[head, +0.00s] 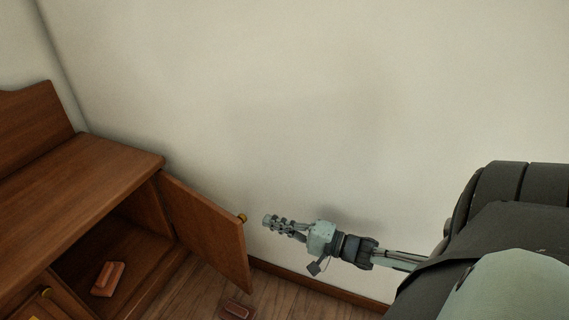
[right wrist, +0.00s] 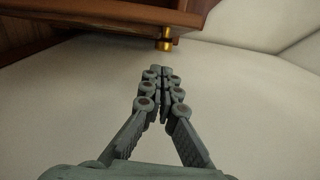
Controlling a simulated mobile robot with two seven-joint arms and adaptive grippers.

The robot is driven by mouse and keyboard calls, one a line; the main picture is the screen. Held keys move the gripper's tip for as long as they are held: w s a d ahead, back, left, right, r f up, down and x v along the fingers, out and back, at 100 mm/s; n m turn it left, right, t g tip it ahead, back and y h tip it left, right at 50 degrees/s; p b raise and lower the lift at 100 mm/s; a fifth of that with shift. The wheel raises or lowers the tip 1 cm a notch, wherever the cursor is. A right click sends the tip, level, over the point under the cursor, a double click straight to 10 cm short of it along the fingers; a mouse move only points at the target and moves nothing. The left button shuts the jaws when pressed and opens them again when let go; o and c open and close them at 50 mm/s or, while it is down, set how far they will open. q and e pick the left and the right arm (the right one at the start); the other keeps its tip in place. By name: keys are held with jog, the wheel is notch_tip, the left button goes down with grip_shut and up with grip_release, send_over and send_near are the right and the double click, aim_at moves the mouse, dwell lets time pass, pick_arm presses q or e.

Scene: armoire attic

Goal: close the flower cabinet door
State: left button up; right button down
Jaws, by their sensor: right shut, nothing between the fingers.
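The wooden cabinet (head: 95,185) stands at the left in the head view. Its door (head: 207,230) is swung open toward the right, with a brass knob (head: 242,218) on its outer side. My right gripper (head: 268,221) is shut and empty, just right of the knob and apart from it. In the right wrist view the shut fingertips (right wrist: 158,70) point toward the brass knob (right wrist: 164,42) on the door's edge region (right wrist: 125,20). My left gripper is not in view.
A reddish block (head: 109,279) lies inside the open compartment. Another reddish block (head: 237,309) lies on the wood floor (head: 190,290) below the door. A plain wall (head: 260,100) stands close behind my right gripper. A second cabinet door with a knob (head: 46,292) shows at lower left.

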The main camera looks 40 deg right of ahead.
jog(key=b+x, duration=0.1)
jog(key=x, duration=0.3)
jog(key=shift+w+a, duration=0.15)
jog(key=shift+w, duration=0.2)
jog(key=shift+a+r, duration=0.1)
